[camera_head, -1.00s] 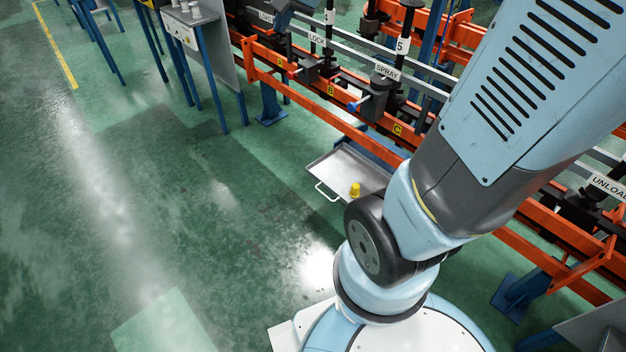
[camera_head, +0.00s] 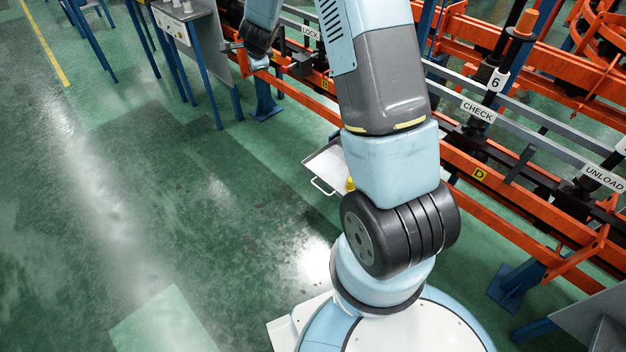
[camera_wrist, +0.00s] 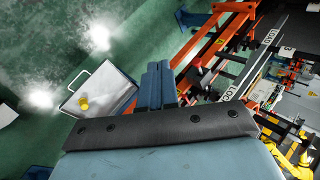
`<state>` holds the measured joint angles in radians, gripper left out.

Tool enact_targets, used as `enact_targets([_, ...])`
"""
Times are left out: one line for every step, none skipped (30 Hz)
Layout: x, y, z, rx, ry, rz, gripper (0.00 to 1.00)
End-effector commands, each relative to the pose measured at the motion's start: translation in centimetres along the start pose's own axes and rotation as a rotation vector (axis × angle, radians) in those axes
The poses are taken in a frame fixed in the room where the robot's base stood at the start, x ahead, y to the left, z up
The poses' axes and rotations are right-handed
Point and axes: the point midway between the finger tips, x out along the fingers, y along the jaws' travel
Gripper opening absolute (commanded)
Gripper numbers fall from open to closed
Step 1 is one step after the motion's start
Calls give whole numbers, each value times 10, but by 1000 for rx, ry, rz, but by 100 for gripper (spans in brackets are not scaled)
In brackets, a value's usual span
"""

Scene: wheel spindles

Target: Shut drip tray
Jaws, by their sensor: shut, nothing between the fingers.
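The drip tray (camera_head: 322,162) is a shallow grey tray sticking out low from under the orange rail line, with a white handle (camera_head: 322,188) on its outer edge. My arm hides its right part. A small yellow object (camera_head: 350,184) sits on it, partly behind my arm. In the wrist view the tray (camera_wrist: 110,82) lies left of my gripper (camera_wrist: 158,70), with the yellow object (camera_wrist: 83,103) on it and the handle at its upper left. My gripper's blue fingers are together and empty, apart from the tray.
Orange rails (camera_head: 520,205) on blue legs run diagonally across the right side, carrying dark spindles and labels. A grey-topped stand (camera_head: 185,12) with blue legs is at upper left. The green floor left of the tray is clear.

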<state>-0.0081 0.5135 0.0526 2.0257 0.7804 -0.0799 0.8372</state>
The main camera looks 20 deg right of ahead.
Motion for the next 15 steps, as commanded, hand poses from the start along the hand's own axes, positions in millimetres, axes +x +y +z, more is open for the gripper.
enact_targets([23, 9, -2, 43, 20, 8, 0])
enact_targets([34, 13, -3, 72, 33, 10, 0])
enact_targets([49, 19, -5, 108, 52, 12, 0])
enact_targets([60, 24, -7, 137, 67, 11, 0])
enact_targets([71, 29, -9, 165, 82, 12, 0])
enact_targets([86, 36, -12, 200, 102, 13, 0])
enact_targets([97, 42, -14, 228, 119, 13, 0])
enact_targets([108, 49, -16, 255, 135, 13, 0])
enact_targets([122, 58, -18, 289, 157, 13, 0])
enact_targets([132, 64, -21, 315, 174, 12, 0])
enact_targets([142, 72, -23, 340, 191, 11, 0])
enact_targets([156, 82, -26, 374, 215, 11, 0])
enact_targets([166, 90, -29, 398, 234, 9, 0])
enact_targets([175, 99, -31, 424, 252, 8, 0])
enact_targets([188, 110, -35, 455, 278, 6, 0])
